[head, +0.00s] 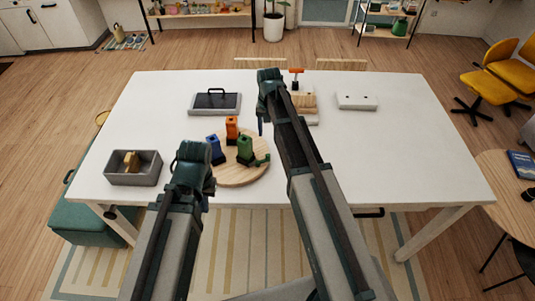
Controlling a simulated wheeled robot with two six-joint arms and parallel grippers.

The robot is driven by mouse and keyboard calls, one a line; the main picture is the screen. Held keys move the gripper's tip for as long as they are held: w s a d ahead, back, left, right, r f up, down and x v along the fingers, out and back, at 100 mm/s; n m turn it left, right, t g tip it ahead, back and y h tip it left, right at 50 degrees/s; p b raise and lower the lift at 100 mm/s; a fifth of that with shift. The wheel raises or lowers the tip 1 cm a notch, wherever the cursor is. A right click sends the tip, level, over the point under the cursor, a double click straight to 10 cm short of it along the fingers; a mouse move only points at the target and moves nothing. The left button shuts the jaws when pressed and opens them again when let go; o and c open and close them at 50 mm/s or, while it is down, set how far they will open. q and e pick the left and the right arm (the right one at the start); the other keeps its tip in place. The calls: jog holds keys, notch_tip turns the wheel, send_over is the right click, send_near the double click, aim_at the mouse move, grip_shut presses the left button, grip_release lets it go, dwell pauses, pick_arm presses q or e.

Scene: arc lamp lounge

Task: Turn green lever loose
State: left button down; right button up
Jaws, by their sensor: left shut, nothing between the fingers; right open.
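A round wooden board (240,174) lies on the white table and carries an orange block (232,130), a blue block (215,149) and a green block (245,147). A small green lever (262,160) sticks out from the green block's base toward the right. My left gripper (209,188) is shut and empty at the board's lower left edge; my own wrist hides most of it. My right gripper (261,126) is open, pointing down above the table behind the green block, apart from it. Its fingers are partly hidden by the arm.
A grey bin (134,180) with a wooden piece stands at the left. A grey tray with a dark handle (214,103) is behind the board. A wooden block stand with a red-topped lever (296,73) and a white plate (357,101) stand farther back. The table's right side is clear.

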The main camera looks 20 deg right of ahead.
aim_at(268, 155)
notch_tip(268, 155, down, 13)
jog(key=b, duration=1.2)
jog(key=shift+b, duration=0.3)
grip_shut()
